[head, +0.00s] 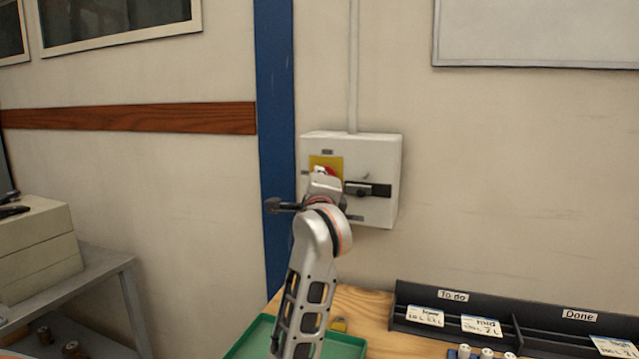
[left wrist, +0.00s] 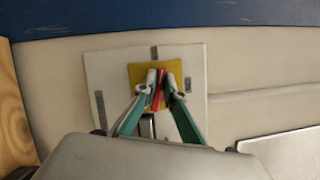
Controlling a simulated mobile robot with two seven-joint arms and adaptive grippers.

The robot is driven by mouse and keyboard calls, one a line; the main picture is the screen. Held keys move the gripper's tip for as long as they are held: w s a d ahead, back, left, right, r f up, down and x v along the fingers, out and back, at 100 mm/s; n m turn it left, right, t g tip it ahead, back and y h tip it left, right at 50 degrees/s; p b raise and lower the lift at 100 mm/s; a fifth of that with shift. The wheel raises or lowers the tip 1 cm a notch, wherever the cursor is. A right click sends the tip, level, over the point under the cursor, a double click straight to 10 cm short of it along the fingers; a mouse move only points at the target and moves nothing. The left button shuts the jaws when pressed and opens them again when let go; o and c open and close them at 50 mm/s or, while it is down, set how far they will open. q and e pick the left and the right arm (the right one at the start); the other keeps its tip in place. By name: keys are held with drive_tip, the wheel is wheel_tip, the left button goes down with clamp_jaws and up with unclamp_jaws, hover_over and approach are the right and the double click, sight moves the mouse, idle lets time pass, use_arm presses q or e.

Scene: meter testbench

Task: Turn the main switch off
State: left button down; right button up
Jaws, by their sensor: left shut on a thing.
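The main switch is a white box (head: 383,150) on the wall with a yellow plate (head: 333,161) and a red handle (head: 321,171). In the left wrist view, the red handle (left wrist: 158,88) stands between the two fingertips over the yellow plate (left wrist: 173,69), slightly tilted in the picture. My left gripper (left wrist: 160,85) is shut on the red handle. In the head view my left gripper (head: 322,178) is in front of the box and hides most of the handle. My right gripper is not in view.
A grey conduit (head: 352,60) rises from the box beside a blue post (head: 275,120). Below are a wooden bench (head: 370,312), a green tray (head: 252,340) and a black rack (head: 480,308) with labelled cards. A grey shelf with boxes (head: 40,255) stands at the left.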

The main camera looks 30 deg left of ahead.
use_arm(q)
drive_tip(key=shift+f+n+g+b, duration=0.2)
drive_tip(key=shift+n+g+b, duration=0.4)
drive_tip(key=shift+n, duration=0.8)
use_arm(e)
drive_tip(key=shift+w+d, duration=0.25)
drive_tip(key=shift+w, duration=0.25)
use_arm(q)
drive_tip(key=shift+h, duration=0.3)
drive_tip(key=c, duration=2.1)
unclamp_jaws()
drive_tip(key=shift+c, duration=0.2)
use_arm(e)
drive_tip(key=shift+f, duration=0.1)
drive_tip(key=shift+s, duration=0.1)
